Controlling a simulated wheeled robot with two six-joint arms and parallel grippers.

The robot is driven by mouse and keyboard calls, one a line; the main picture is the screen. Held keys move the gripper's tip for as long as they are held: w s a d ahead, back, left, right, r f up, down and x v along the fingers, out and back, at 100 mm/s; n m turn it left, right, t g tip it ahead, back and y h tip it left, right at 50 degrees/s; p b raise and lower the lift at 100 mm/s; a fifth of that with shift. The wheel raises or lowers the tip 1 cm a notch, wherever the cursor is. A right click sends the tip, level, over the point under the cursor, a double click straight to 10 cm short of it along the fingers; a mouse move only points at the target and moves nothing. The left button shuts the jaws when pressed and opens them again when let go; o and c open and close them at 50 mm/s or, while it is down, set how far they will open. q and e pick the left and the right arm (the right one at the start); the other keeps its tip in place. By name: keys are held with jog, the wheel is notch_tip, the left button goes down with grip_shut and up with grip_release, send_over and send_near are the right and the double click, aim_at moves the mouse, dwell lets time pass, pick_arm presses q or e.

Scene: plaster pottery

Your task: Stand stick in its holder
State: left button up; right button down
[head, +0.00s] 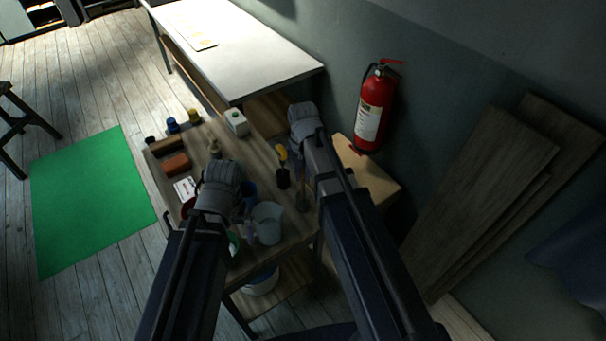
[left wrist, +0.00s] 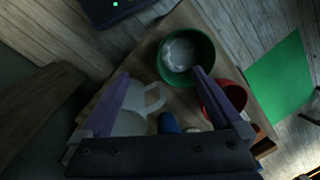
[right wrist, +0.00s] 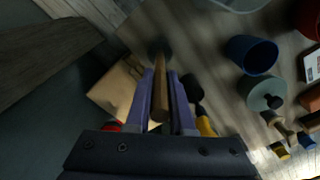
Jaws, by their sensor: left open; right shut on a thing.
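The stick (right wrist: 160,85), a brown wooden rod, is between the closed fingers of my right gripper (right wrist: 160,100). Its far end reaches toward a dark round shape in the right wrist view. In the head view, my right gripper (head: 303,150) is over the right side of the small table. A blue cup (right wrist: 250,55) stands upright, apart from the stick; I cannot tell whether it is the holder. My left gripper (left wrist: 158,95) is open over a pale jug (left wrist: 130,122) and a green bowl (left wrist: 206,48). I cannot see it holding anything.
A yellow-handled tool (head: 282,153) with a dark lower part is near my right gripper. A fire extinguisher (head: 374,108) hangs on the wall at right.

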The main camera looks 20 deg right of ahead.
jog(key=shift+f, duration=0.15)
jog(key=c, duration=0.7)
grip_release()
notch_tip(320, 180, up, 8)
jog(key=p, duration=0.7)
jog(key=shift+p, duration=0.4)
jog(key=shift+f, duration=0.15)
jog(key=s+a+f+n+b, duration=0.4)
jog(key=s+a, duration=0.1)
jog(key=s, duration=0.2)
jog(key=s+a+f+n+h+b, duration=0.1)
jog(key=s+a+f+n+b, duration=0.3)
jog(key=s, duration=0.3)
jog(key=shift+s+a+f+n+b, duration=0.15)
jog(key=shift+a+f+n+b, duration=0.3)
jog(key=shift+a, duration=0.4)
